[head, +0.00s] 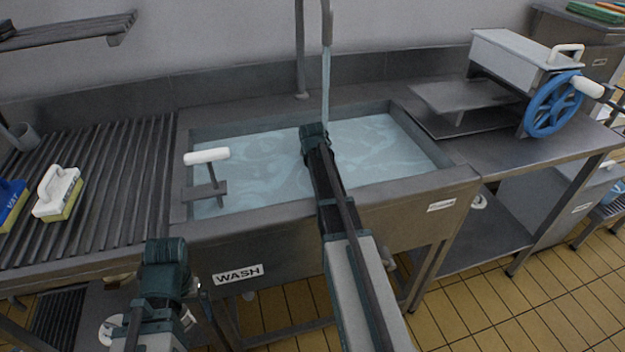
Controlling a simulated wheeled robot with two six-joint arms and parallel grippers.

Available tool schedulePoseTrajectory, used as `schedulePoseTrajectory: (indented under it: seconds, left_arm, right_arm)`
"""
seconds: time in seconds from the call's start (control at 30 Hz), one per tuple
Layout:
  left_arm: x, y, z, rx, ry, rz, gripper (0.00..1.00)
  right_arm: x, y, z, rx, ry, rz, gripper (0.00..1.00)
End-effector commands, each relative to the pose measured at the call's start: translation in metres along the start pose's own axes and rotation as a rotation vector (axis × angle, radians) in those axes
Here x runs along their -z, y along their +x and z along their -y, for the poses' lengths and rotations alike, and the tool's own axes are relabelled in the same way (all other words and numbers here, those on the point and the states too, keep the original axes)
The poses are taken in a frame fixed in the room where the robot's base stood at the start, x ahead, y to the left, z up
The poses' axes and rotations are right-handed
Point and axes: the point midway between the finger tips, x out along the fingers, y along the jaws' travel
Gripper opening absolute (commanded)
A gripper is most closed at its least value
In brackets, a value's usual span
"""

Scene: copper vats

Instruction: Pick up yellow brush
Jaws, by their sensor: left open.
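A brush with a white handle and body over a yellow underside (57,193) lies on the ribbed drainboard (128,190) at the left. My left gripper (165,252) is at the lower left, in front of the sink's edge, to the right of and nearer than this brush. It is open, with nothing seen in it, and apart from the brush. My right gripper (313,130) is over the water of the sink. Its fingertips are too small and dark to tell their state.
A blue brush (12,203) lies left of the white and yellow one, cut by the picture's edge. The sink (320,203) holds water, with a white-handled lever (206,156) at its left. A machine with a blue wheel (552,105) stands on the right counter. A shelf (70,32) hangs upper left.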

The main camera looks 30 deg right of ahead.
Motion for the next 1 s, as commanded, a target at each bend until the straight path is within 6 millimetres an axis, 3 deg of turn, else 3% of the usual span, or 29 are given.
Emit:
schedulePoseTrajectory:
  seconds: [0.07,0.37,0.77,1.0]
  left_arm:
    - [0.000,0.000,0.000,0.000,0.000,0.000,1.00]
    - [0.000,0.000,0.000,0.000,0.000,0.000,1.00]
    - [0.000,-0.004,0.000,0.000,0.000,0.000,1.00]
    - [-0.001,-0.023,0.002,0.000,0.000,0.000,1.00]
  right_arm:
    - [0.000,0.000,0.000,0.000,0.000,0.000,0.55]
    - [0.000,0.000,0.000,0.000,0.000,0.000,0.01]
    - [0.001,-0.003,0.000,0.000,0.000,0.000,0.00]
    - [0.009,-0.022,0.000,0.000,0.000,0.000,0.00]
